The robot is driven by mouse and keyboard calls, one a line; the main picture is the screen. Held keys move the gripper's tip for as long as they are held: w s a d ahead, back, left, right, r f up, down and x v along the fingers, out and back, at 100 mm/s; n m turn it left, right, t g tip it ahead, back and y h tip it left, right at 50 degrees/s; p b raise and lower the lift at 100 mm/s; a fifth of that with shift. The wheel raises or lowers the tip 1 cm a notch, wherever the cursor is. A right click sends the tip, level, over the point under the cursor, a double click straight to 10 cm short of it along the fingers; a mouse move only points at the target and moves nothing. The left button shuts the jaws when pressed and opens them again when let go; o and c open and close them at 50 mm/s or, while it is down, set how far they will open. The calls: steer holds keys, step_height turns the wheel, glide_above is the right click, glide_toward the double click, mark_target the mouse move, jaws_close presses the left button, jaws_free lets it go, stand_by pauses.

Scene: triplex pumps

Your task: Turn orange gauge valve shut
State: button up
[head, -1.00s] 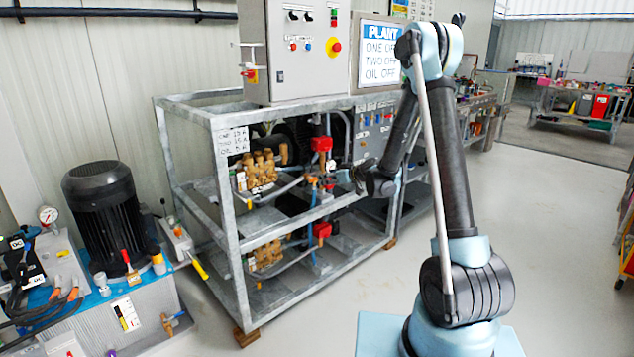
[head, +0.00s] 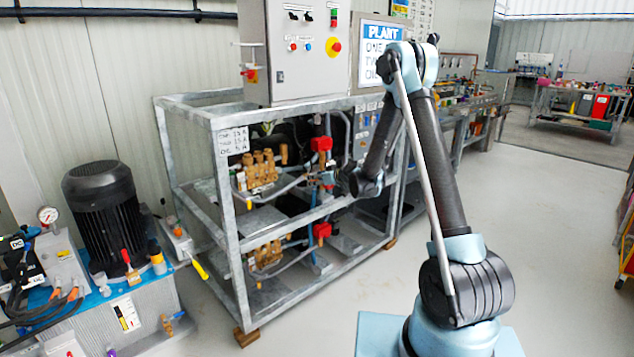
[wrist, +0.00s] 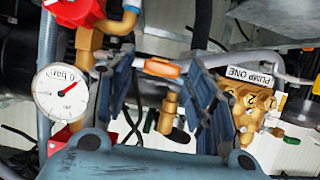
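The orange valve handle (wrist: 162,68) shows in the wrist view between the tips of my gripper (wrist: 160,72). The two blue-grey fingers stand apart, one on each side of the handle. I cannot tell whether either finger touches it. A round white pressure gauge (wrist: 60,92) with a red needle is left of the fingers. In the head view my gripper (head: 328,179) is at the pump rack's upper level, beside the upper red block (head: 321,144). The orange handle is too small to make out there.
Brass pump one (wrist: 250,108) with its label (wrist: 250,76) lies close to the right finger. A red part (wrist: 74,10) and brass fittings are at the upper left. Grey rack rails (head: 300,215) and hoses surround my gripper. The floor at the right (head: 560,220) is clear.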

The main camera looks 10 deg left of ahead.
steer(key=c, duration=0.7)
steer(key=shift+c, duration=0.2)
steer(key=shift+w+d, duration=0.1)
steer(key=shift+w+d+f+m+g+y, duration=0.2)
steer(key=shift+m+g+y, duration=0.65)
steer(key=shift+m, duration=1.4)
steer(key=shift+w+d+f+m+g+y, duration=0.1)
steer(key=shift+w+f+m+g+y, duration=0.2)
steer(key=shift+m+y, duration=1.5)
steer(key=shift+w+d+f+m+g+y, duration=0.25)
steer(key=shift+m+g+y, duration=0.35)
steer(key=shift+m, duration=2.05)
steer(key=shift+s+a, duration=0.1)
steer(key=shift+s, duration=0.05)
